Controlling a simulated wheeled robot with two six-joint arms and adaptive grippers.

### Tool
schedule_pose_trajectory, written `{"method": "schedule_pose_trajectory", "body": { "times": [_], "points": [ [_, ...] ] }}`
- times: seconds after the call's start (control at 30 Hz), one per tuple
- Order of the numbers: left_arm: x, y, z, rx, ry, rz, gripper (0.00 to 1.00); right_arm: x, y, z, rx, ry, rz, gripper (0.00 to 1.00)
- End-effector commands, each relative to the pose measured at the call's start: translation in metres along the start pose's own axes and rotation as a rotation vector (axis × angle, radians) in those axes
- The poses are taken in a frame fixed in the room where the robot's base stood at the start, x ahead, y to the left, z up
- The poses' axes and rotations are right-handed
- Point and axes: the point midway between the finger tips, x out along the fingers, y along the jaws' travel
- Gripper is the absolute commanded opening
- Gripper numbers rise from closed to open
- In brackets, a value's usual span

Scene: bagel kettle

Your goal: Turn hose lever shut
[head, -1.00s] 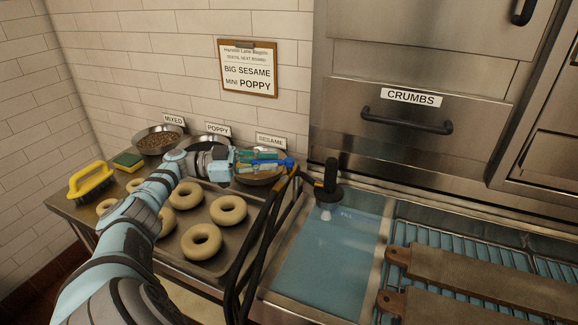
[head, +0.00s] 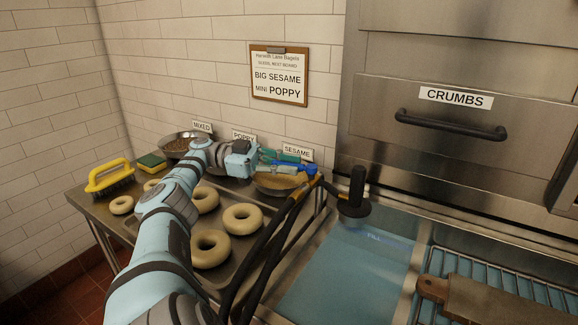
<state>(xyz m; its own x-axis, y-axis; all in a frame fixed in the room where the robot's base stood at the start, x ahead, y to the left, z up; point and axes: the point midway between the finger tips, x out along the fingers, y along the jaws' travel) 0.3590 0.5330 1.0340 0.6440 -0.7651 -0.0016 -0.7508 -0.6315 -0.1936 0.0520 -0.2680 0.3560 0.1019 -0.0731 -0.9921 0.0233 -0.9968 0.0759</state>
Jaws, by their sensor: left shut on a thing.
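My left gripper (head: 284,162), with teal fingers, reaches in from the left over the seed bowls. It is shut on the blue hose lever (head: 300,169), though the fingers partly hide the contact. The lever sits at the top of the hose (head: 270,237), by a yellow-orange fitting. A black nozzle (head: 355,195) hangs to the right, over a basin of blue water (head: 345,275). No clear stream shows below the nozzle. My right gripper is not in view.
A tray (head: 255,258) of bagels lies below my left arm. Bowls labelled MIXED, POPPY and SESAME (head: 280,185) line the wall. A yellow brush (head: 108,178) and a sponge (head: 152,162) are at left. A wooden board (head: 480,303) lies on a rack at right.

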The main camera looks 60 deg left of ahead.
Motion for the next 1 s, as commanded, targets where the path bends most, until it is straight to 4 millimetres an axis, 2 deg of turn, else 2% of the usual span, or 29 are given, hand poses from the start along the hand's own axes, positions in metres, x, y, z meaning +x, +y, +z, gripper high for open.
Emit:
{"method": "schedule_pose_trajectory", "body": {
  "times": [0.03,0.07,0.2,0.73,0.87,1.0],
  "points": [
    [0.001,0.001,0.001,-0.001,0.001,0.003,0.00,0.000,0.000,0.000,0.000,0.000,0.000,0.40],
    [0.001,0.001,0.001,-0.001,0.001,0.003,0.14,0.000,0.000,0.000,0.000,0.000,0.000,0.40],
    [0.000,0.000,0.000,0.000,0.001,0.001,0.34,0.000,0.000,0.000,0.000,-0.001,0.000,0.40],
    [-0.002,0.000,-0.005,0.002,0.001,-0.004,0.34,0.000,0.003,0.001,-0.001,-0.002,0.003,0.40],
    [-0.002,-0.005,-0.028,0.004,-0.001,-0.004,0.34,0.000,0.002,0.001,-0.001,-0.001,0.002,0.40],
    [-0.002,-0.013,-0.067,0.010,0.008,-0.005,0.34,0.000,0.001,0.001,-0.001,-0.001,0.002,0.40]
  ]
}}
